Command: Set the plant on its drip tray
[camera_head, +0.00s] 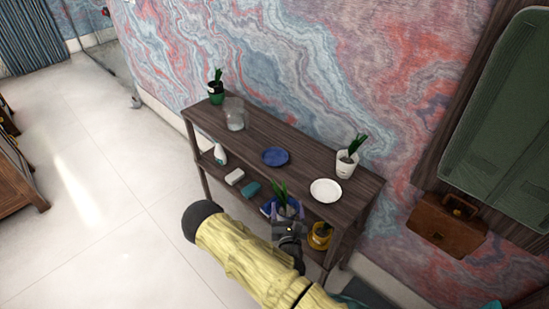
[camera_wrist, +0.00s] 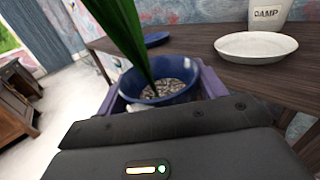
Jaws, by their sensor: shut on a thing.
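My gripper (camera_head: 287,224) is shut on a blue pot (camera_wrist: 190,90) with gravel and long green leaves; the plant's leaves (camera_head: 281,194) also show in the head view. The pot looks upright, by the front edge of the shelf unit; its base is hidden. Two saucers lie on the top shelf: a blue one (camera_head: 275,157) left of the middle and a white one (camera_head: 325,191) nearer the right end. Both look empty. The wrist view shows the white saucer (camera_wrist: 256,47) right of the pot and part of the blue one (camera_wrist: 157,39) beyond it.
The wooden top shelf (camera_head: 256,138) also holds a green-potted plant (camera_head: 216,97), a glass jar (camera_head: 235,115) and a white-potted plant (camera_head: 345,167) behind the white saucer. The lower shelf holds a spray bottle (camera_head: 220,155), two small blocks and a yellow pot (camera_head: 319,239).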

